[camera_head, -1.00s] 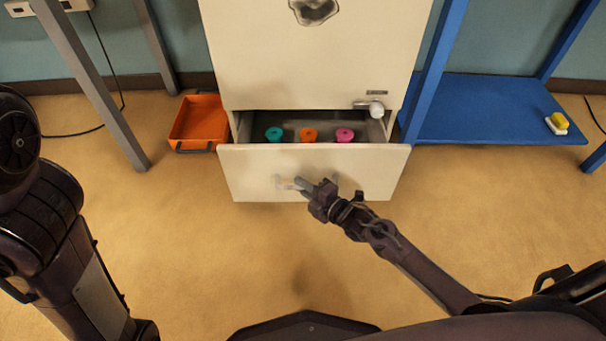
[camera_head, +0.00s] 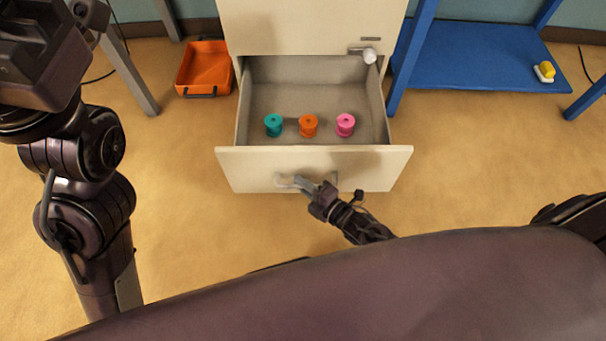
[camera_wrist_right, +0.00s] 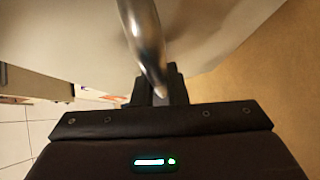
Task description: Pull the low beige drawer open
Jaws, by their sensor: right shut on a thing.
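The low beige drawer (camera_head: 240,174) stands well open below a beige cabinet (camera_head: 310,25). Inside it are a teal spool (camera_head: 273,125), an orange spool (camera_head: 308,126) and a pink spool (camera_head: 345,125), in a row near the front panel. My right gripper (camera_head: 313,190) is at the front panel, shut on the drawer's handle (camera_head: 290,181). The metal handle bar (camera_wrist_right: 143,40) also crosses the jaws in the right wrist view. My left arm is at the left of the head view; its gripper's fingers are not visible.
An orange tray (camera_head: 205,69) lies on the floor left of the cabinet. A blue shelf (camera_head: 470,57) with a yellow and white item (camera_head: 544,71) is at the right. The floor before the drawer is clear.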

